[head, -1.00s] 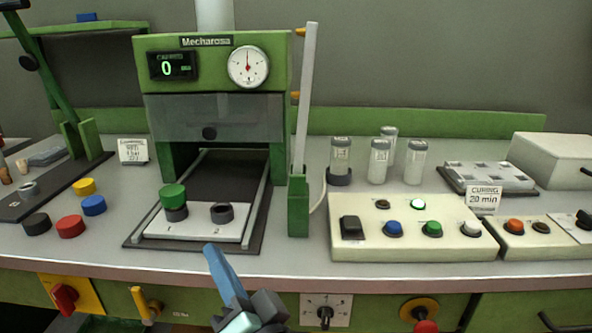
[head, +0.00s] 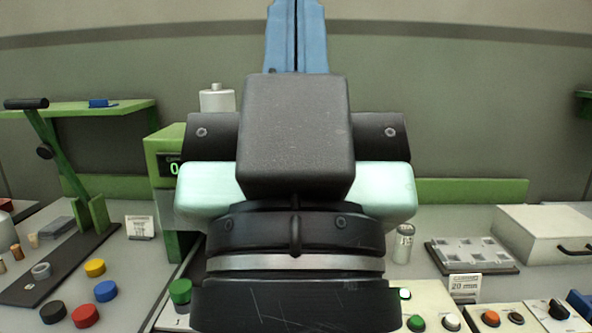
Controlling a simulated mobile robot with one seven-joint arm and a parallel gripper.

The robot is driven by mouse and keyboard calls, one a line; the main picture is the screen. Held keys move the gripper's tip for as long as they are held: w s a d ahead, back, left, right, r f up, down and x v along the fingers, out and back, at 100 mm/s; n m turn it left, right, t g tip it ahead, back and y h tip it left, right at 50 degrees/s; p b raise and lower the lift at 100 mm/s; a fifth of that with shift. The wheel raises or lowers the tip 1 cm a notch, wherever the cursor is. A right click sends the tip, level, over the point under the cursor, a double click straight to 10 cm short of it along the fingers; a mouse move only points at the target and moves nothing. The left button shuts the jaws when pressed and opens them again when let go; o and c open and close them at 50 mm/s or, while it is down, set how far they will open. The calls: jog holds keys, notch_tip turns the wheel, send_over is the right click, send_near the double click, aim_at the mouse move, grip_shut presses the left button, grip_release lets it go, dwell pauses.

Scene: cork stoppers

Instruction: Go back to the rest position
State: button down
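My gripper (head: 296,36) is raised upright in the middle of the head view, close to the camera. Its two blue fingers point up and lie side by side with only a thin dark line between them. Nothing shows between the fingers. My wrist and gripper body hide most of the green press (head: 165,150), of which the left edge and part of the display show.
A green lever stand (head: 95,215) is at the left, with coloured caps (head: 95,268) near it. A green cap (head: 180,291) shows beside my wrist. At right are a glass vial (head: 403,245), a moulded tray (head: 470,252), a white box (head: 545,232) and button panels (head: 500,318).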

notch_tip(320, 180, up, 14)
jog(key=p, duration=1.1)
jog(key=shift+p, duration=0.3)
